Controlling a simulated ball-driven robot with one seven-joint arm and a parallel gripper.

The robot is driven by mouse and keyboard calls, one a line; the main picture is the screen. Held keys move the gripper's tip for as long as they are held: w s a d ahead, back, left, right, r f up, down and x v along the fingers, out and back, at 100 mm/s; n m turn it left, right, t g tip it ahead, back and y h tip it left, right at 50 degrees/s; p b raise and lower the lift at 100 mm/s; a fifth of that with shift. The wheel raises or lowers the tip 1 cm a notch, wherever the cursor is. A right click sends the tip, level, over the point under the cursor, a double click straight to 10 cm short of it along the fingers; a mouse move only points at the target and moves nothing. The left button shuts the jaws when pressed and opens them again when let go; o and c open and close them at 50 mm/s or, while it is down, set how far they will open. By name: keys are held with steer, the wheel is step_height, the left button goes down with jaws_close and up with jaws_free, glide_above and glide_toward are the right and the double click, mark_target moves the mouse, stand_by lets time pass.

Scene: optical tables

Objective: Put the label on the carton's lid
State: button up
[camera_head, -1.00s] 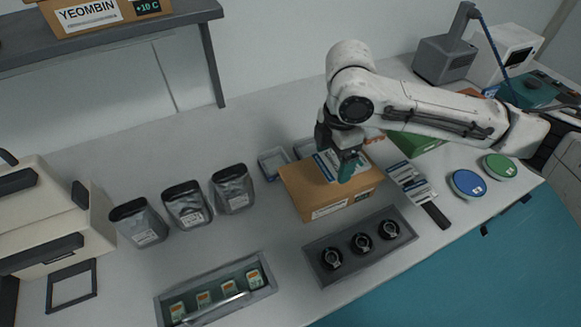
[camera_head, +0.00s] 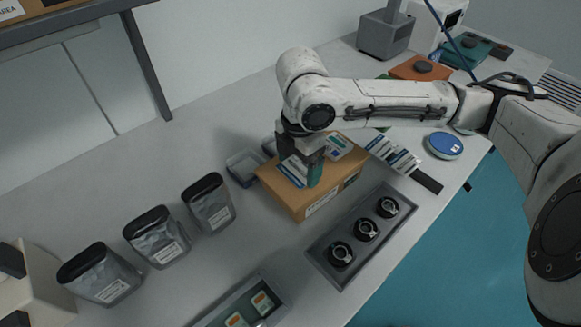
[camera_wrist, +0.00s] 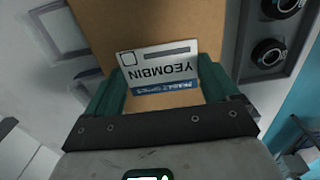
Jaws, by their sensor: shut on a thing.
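The brown carton (camera_head: 328,197) stands closed on the table in the head view. Its lid (camera_wrist: 150,25) fills the upper middle of the wrist view. My gripper (camera_head: 305,172) is over the lid, with its teal fingers shut on the label (camera_wrist: 160,68). The label is white with a blue strip and the word YEOMBIN, upside down in the wrist view. In the head view the label (camera_head: 292,172) shows beside the fingers, over the lid. I cannot tell whether it touches the lid. A white and blue patch (camera_head: 336,147) shows at the lid's back right.
A grey tray (camera_head: 322,256) with several black round parts lies in front of the carton. Several silver pouches (camera_head: 157,238) stand to the left. More label cards (camera_head: 392,152) lie to the right, near a blue disc (camera_head: 444,145). A small grey bin (camera_head: 243,167) sits behind the carton.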

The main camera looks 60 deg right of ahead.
mark_target(298, 170)
steer(key=shift+f, duration=0.25)
steer(key=shift+s+a+f+b, duration=0.15)
steer(key=shift+f+b, duration=0.35)
steer(key=shift+f, duration=0.15)
steer(key=o, duration=0.8)
steer(key=shift+f, duration=0.1)
steer(key=shift+c, duration=0.2)
steer(key=shift+r+p, duration=0.3)
steer(key=shift+r, duration=0.2)
step_height(298, 170, up, 13)
steer(key=p, duration=0.1)
